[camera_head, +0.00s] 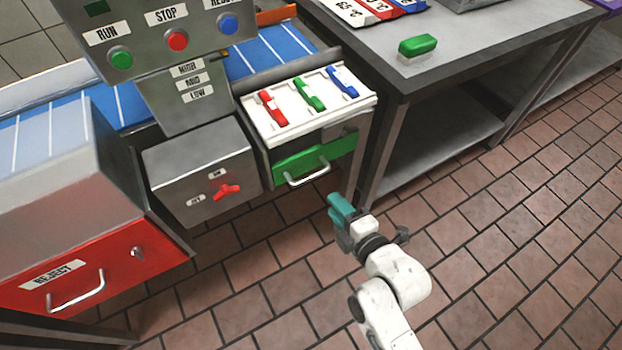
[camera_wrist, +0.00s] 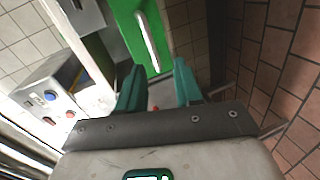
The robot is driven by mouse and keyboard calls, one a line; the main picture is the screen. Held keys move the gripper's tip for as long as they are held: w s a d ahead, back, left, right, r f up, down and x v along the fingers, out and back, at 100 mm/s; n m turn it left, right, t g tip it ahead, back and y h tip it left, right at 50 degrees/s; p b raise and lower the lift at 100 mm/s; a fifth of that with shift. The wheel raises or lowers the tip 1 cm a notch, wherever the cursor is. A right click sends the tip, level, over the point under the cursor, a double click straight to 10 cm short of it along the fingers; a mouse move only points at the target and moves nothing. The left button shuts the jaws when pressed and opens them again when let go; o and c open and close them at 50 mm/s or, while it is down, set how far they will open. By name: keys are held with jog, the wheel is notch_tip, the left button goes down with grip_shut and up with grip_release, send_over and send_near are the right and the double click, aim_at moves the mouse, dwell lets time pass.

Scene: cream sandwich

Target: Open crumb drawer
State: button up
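The green drawer front (camera_head: 290,164), which I take to be the crumb drawer, sits below a white tray at the end of the conveyor. A pale bar handle (camera_head: 307,177) is fixed to it. I cannot tell whether the drawer stands slightly out. My gripper (camera_head: 338,207) has teal fingers and is to the lower right of the handle, apart from it. In the wrist view the green front (camera_wrist: 128,28) and handle (camera_wrist: 149,42) lie beyond the fingertips. My gripper (camera_wrist: 157,72) is open there, with nothing held between the fingers.
A white tray (camera_head: 345,104) holds red, green and blue clips above the drawer. A grey box with a red knob (camera_head: 227,190) stands left. A red reject drawer (camera_head: 100,270) is lower left. A steel table (camera_head: 470,60) stands right. The tiled floor in front is clear.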

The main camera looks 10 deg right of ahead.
aim_at(311, 175)
jog(key=shift+n+t, duration=0.4)
jog(key=shift+n, duration=0.1)
jog(key=x, duration=0.7)
jog(key=r+x, duration=0.1)
jog(key=x, duration=0.3)
jog(key=shift+w+a+f, duration=0.1)
jog(key=shift+w+a, duration=0.1)
jog(key=shift+a, duration=0.15)
jog(key=shift+c, duration=0.2)
grip_shut()
